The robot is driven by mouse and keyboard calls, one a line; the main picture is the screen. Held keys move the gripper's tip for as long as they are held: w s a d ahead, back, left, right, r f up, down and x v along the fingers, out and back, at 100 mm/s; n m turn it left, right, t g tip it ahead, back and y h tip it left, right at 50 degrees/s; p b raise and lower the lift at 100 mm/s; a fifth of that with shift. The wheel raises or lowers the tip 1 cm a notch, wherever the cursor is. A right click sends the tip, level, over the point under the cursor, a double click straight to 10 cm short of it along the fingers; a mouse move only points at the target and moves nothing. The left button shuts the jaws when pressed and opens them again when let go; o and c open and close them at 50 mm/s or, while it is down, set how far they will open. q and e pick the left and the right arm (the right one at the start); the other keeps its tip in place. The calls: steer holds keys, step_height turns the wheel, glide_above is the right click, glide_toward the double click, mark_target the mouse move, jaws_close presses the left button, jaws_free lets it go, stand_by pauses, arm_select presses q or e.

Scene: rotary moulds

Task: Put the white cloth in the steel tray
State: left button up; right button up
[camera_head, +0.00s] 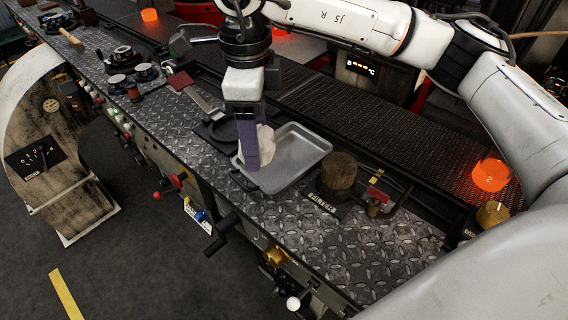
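The steel tray (308,146) is a shallow grey rectangular pan on the diamond-plate bench, near the middle of the picture. The white cloth (267,143) is a crumpled bundle over the tray's left part. My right gripper (253,160) points down there, its purple fingers around the cloth; it appears shut on it. The near finger hides part of the cloth. I cannot tell whether the cloth's underside touches the tray floor. My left gripper is not in view.
A round brush-like block (338,172) stands close to the tray's right side. A dark conveyor (370,135) runs behind. The bench's front right (370,255) is clear.

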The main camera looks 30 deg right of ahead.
mark_target(283, 161)
steer(key=w+d+r+m+b, duration=0.1)
steer(key=w+d+r+m, duration=0.15)
steer(key=d+m, duration=0.75)
steer(key=a+f+m, duration=0.1)
steer(key=f, duration=0.2)
steer(key=a+f+m, duration=0.1)
steer(key=f, duration=0.3)
steer(key=a+f+m, duration=0.1)
steer(key=f, duration=0.2)
steer(key=shift+f+p, duration=0.3)
steer(key=shift+p, duration=0.1)
steer(key=shift+f, duration=0.2)
steer(key=o, duration=1)
step_height(283, 161, up, 12)
steer(key=shift+r+b, duration=0.25)
steer(key=shift+b, duration=0.35)
